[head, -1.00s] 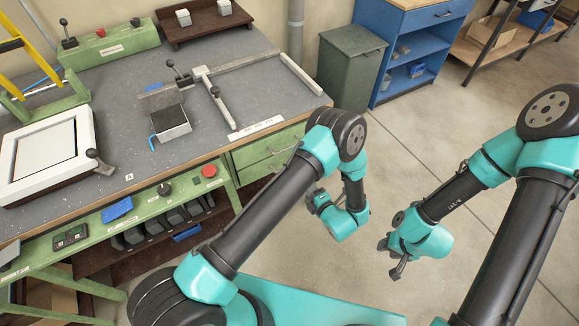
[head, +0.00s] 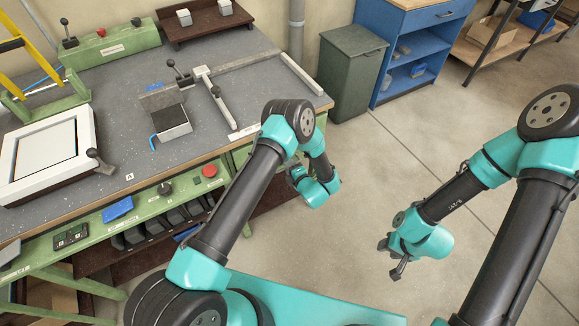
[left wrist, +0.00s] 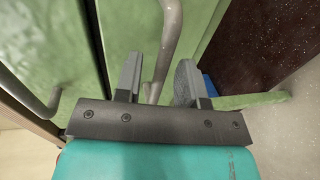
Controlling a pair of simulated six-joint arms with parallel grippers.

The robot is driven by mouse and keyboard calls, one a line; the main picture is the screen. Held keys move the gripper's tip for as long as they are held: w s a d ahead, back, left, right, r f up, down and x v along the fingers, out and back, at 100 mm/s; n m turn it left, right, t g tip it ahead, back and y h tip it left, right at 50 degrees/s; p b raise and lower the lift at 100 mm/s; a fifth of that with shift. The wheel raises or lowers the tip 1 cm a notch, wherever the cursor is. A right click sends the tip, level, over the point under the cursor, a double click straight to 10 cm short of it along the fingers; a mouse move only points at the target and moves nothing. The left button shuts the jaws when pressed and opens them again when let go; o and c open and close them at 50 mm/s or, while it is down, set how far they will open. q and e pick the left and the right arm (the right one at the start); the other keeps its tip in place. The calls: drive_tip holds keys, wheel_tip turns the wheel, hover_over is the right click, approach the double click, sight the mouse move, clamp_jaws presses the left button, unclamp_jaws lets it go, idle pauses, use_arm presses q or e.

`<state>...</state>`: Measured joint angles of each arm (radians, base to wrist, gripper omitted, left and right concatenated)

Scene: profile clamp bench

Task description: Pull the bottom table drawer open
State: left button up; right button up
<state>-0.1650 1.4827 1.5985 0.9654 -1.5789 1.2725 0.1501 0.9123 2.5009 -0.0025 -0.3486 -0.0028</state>
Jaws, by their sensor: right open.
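The green bottom drawer (left wrist: 190,45) shows close up in the left wrist view, with its bar handle (left wrist: 168,45) running between the two fingers of my left gripper (left wrist: 158,64). The fingers are apart, one on each side of the bar, not closed on it. Another green drawer front (left wrist: 50,45) with its own handle (left wrist: 42,108) lies to the left. The drawers look shut. In the head view my left arm hides most of them, and its fingertips cannot be made out. My right gripper (head: 393,258) is open and empty above the floor.
The bench top (head: 95,185) lies above the drawers. A dark brown shelf (left wrist: 265,40) and a green frame rail (left wrist: 250,100) are right of the drawer in the left wrist view. A green-grey cabinet (head: 350,80) stands behind. The floor (head: 420,165) right of the bench is clear.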

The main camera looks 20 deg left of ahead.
use_arm(q)
drive_tip(key=shift+w+a, duration=0.25)
drive_tip(key=shift+c, duration=0.3)
clamp_jaws()
